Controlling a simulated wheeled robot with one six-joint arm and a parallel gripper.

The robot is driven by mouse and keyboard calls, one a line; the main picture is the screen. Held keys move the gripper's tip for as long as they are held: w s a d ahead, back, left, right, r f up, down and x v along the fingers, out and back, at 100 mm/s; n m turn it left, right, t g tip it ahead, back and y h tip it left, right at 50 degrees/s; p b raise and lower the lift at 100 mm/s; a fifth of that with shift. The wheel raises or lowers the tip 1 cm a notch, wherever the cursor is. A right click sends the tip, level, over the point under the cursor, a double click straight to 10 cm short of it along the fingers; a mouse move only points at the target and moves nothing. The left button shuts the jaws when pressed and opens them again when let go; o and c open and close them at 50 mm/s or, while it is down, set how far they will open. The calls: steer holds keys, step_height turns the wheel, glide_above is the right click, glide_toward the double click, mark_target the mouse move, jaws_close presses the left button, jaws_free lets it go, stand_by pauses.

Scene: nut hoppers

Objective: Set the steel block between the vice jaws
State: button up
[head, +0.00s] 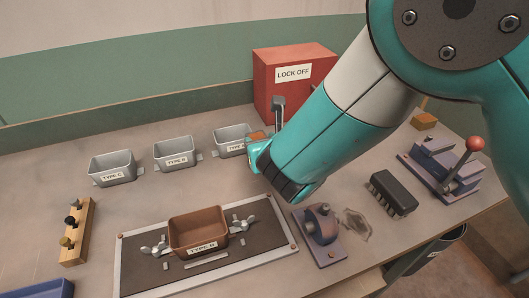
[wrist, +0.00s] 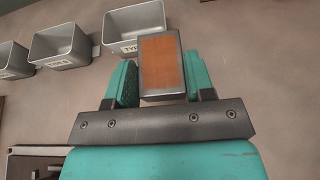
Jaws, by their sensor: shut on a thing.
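The steel block (wrist: 161,64) is a rectangular block with a rusty orange face and dark grey edges. My gripper (wrist: 160,80) is shut on it, one teal finger on each side. In the head view the block (head: 257,135) shows only partly beyond my gripper (head: 260,155), held near the right-hand grey bin. What looks like the vice (head: 436,165) is at the right of the bench: a blue-purple body on a base plate, with a red-knobbed lever. It stands well to the right of my gripper. The gap between its jaws is hard to make out.
Grey bins (head: 113,168) line the back, near a red LOCK OFF box (head: 290,75). A brown bin (head: 198,230) sits on a framed dark panel with wing nuts. A purple fixture (head: 319,235) and black ribbed block (head: 393,192) stand left of the vice. My arm hides part of the bench.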

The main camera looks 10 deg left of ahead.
steer(key=shift+a+f, duration=0.1)
steer(key=shift+f, duration=2.85)
steer(key=o, duration=1.3)
steer(key=shift+f, duration=0.15)
